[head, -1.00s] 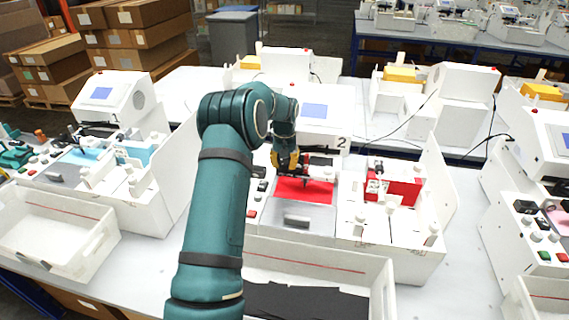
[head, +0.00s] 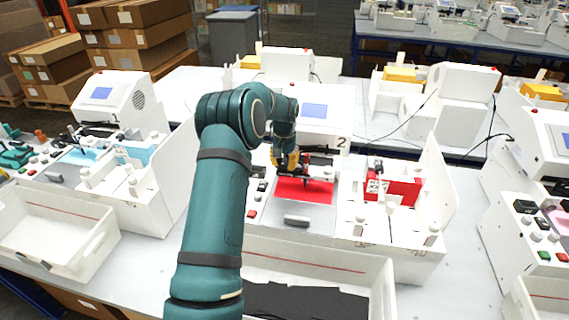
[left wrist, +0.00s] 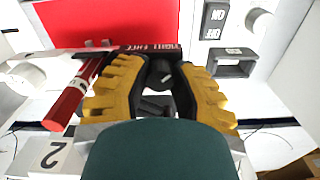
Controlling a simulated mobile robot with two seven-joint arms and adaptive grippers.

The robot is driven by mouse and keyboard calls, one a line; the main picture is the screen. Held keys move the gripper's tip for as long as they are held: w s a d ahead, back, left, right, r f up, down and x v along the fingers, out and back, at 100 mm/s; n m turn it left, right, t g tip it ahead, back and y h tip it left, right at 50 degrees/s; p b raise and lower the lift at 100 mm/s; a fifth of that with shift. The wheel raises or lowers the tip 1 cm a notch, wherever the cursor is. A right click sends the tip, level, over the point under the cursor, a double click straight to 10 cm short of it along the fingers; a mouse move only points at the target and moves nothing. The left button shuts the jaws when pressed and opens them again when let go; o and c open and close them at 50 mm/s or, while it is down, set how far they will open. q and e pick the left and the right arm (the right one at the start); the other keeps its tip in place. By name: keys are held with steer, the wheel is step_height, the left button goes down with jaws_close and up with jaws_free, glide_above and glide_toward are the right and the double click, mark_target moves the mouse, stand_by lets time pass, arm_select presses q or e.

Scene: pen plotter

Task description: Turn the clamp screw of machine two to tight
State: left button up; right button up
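Machine two shows in the head view with its number plate "2" (head: 341,142) and a red sheet (head: 305,190) on its bed. My left gripper (head: 287,166) is at the carriage rail behind the sheet, at the rail's left part. In the left wrist view its two yellow-backed fingers (left wrist: 159,75) stand apart on either side of a small dark knob-like part (left wrist: 160,73), which may be the clamp screw. Dark finger pads blend with it, so I cannot tell whether they touch it. A red pen-like rod (left wrist: 75,92) lies just left of the fingers. My right gripper is not in view.
A white open bin (head: 377,285) with black material stands in front of machine two. A red block (head: 405,188) sits on its right side. Neighbouring machines stand left (head: 130,110) and right. Buttons and a grey knob (left wrist: 258,20) lie near the gripper.

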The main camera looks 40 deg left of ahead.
mark_target(284, 163)
arm_select(q)
steer(key=o, duration=0.4)
steer(key=shift+o, duration=0.2)
step_height(284, 163, up, 12)
stand_by(0.8)
